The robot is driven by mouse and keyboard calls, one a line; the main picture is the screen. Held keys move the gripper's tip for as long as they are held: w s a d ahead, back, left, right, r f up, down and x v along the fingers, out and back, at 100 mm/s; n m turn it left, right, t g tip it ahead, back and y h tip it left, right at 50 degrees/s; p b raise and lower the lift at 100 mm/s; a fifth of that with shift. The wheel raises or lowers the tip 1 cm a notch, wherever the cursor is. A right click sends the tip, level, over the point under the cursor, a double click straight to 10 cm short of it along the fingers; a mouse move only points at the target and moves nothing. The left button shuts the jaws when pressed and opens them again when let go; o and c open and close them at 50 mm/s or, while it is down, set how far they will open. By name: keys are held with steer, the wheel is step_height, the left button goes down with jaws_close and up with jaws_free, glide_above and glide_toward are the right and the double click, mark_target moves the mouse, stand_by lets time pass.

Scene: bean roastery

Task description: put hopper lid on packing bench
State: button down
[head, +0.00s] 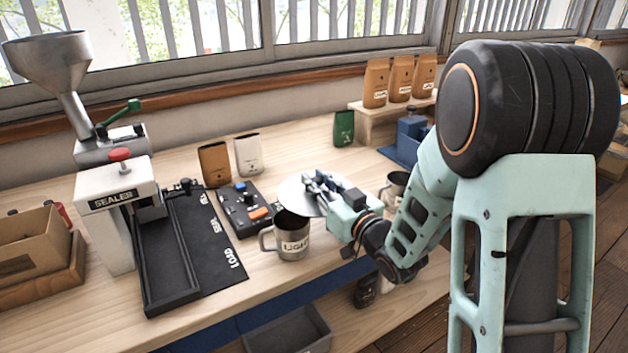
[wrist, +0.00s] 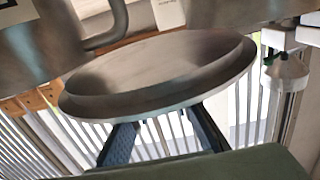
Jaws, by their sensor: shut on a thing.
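The hopper lid (head: 293,197) is a round grey metal disc with a raised rim. My gripper (head: 321,190) is shut on it and holds it above the wooden packing bench (head: 190,310), over the area behind the LIGHT mug. In the wrist view the lid (wrist: 160,75) spans the middle of the frame, with a dark finger on each side below it. The exact grip point is hidden behind the lid's edge.
The grey LIGHT mug (head: 292,241) stands just in front of the lid; another mug (head: 396,187) is behind my wrist. A dark control panel (head: 240,208), the sealer with hopper (head: 122,190) and coffee bags (head: 249,155) stand left. Bare bench lies along the front left.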

steer(key=shift+f+b, duration=0.6)
steer(key=shift+b, duration=0.3)
steer(key=shift+r, duration=0.1)
steer(key=c, duration=1.8)
jaws_free()
steer(key=shift+o, duration=0.2)
